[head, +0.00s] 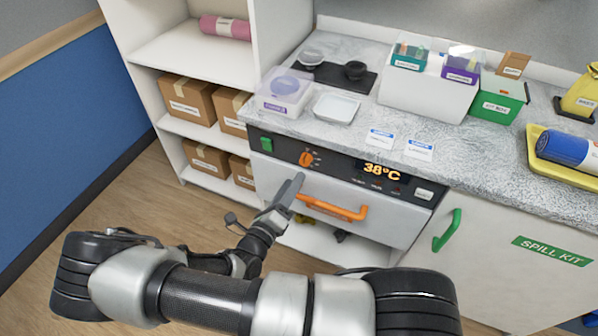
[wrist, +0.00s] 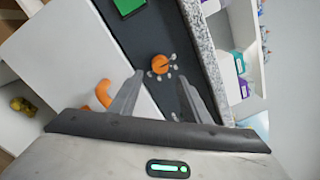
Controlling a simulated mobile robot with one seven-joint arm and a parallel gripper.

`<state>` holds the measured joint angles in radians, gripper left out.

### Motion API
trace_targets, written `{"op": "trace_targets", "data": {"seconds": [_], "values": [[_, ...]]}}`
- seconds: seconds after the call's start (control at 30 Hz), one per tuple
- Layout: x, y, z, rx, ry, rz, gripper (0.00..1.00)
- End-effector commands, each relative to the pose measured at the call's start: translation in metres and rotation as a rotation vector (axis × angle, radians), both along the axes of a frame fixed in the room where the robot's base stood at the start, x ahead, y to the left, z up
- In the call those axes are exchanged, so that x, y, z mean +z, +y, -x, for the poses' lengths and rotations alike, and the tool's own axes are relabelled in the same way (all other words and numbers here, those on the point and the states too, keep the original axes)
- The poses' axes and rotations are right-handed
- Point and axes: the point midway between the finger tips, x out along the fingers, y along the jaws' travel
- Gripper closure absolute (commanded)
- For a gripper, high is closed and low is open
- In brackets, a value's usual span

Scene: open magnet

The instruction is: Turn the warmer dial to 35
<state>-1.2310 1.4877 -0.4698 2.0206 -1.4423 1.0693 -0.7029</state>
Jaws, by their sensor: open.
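The warmer (head: 335,193) is built in under the counter, with a dark control panel along its top. Its orange dial (head: 306,158) sits at the left of the panel, and the display (head: 382,172) reads 38°C. In the wrist view the dial (wrist: 160,64) lies just beyond and between the fingertips, with pale marks around it. My gripper (head: 292,190) is in front of the drawer, a little below the dial; in the wrist view my gripper (wrist: 161,88) is open and empty, its fingers apart and not touching the dial.
A green switch (head: 266,144) is left of the dial. An orange drawer handle (head: 335,209) sits below the panel, close to my gripper. A green cupboard handle (head: 447,231) is farther right. The counter above holds a clear box (head: 284,92) and a white tray (head: 336,108).

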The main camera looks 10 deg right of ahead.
Motion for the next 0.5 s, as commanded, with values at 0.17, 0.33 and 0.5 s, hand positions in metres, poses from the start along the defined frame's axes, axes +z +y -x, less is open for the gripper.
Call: {"op": "trace_targets", "data": {"seconds": [0.17,0.33,0.5], "values": [[-0.001,0.029,0.036,0.003,0.001,-0.002,0.57],[-0.002,0.049,0.064,0.001,0.001,-0.001,0.57],[-0.003,0.062,0.08,0.001,0.0,0.0,0.57]]}}
